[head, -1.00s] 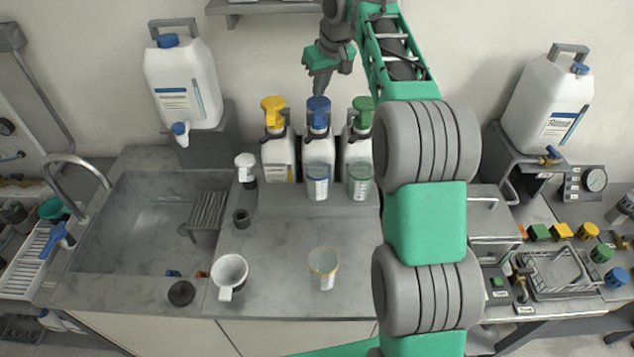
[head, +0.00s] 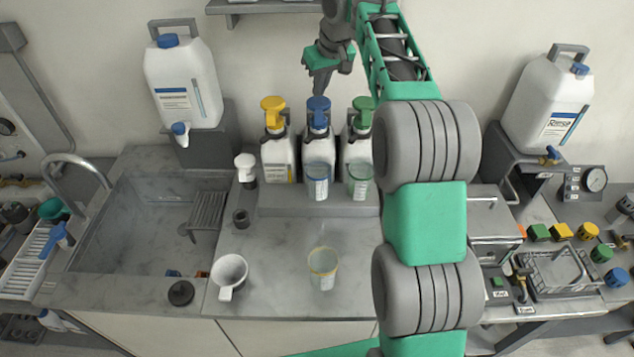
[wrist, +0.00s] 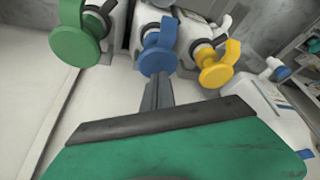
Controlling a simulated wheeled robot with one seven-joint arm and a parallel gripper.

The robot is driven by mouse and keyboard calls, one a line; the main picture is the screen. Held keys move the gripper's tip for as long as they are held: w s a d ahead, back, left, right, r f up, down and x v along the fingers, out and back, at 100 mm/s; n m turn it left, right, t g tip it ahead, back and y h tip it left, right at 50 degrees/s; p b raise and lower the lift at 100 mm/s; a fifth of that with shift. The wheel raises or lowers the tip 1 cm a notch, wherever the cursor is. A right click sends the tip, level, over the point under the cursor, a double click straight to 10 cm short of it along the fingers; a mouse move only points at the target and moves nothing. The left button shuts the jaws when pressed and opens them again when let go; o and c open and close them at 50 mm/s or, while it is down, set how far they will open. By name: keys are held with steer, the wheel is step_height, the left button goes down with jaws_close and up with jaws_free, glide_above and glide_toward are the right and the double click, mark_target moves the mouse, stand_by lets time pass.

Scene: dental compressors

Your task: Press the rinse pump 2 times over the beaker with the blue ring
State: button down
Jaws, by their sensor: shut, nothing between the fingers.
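Three white pump bottles stand in a row at the back, with a yellow pump head (head: 273,104), a blue pump head (head: 318,104) and a green pump head (head: 363,104). I cannot read which bottle is the rinse. The beaker with the blue ring (head: 318,183) stands upright in front of the blue-headed bottle. My gripper (head: 319,90) is shut and empty, pointing down just above the blue pump head. In the wrist view my gripper's tip (wrist: 156,88) overlaps the lower edge of the blue pump head (wrist: 158,61); contact cannot be told.
A green-ringed beaker (head: 359,182) stands in front of the green-headed bottle. A yellow-ringed beaker (head: 322,270) and a white handled cup (head: 229,275) stand on the front counter. A sink (head: 135,230) lies left. A large canister labelled Rinse (head: 548,105) stands right.

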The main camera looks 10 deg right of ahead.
mark_target(320, 102)
steer(key=shift+f, duration=0.1)
steer(key=shift+s+f+b, duration=0.1)
steer(key=shift+f+b, duration=1.75)
steer(key=shift+f, duration=0.55)
steer(key=shift+r, duration=0.1)
steer(key=shift+r+p, duration=2.3)
steer(key=shift+p, duration=0.15)
steer(key=shift+f, duration=0.1)
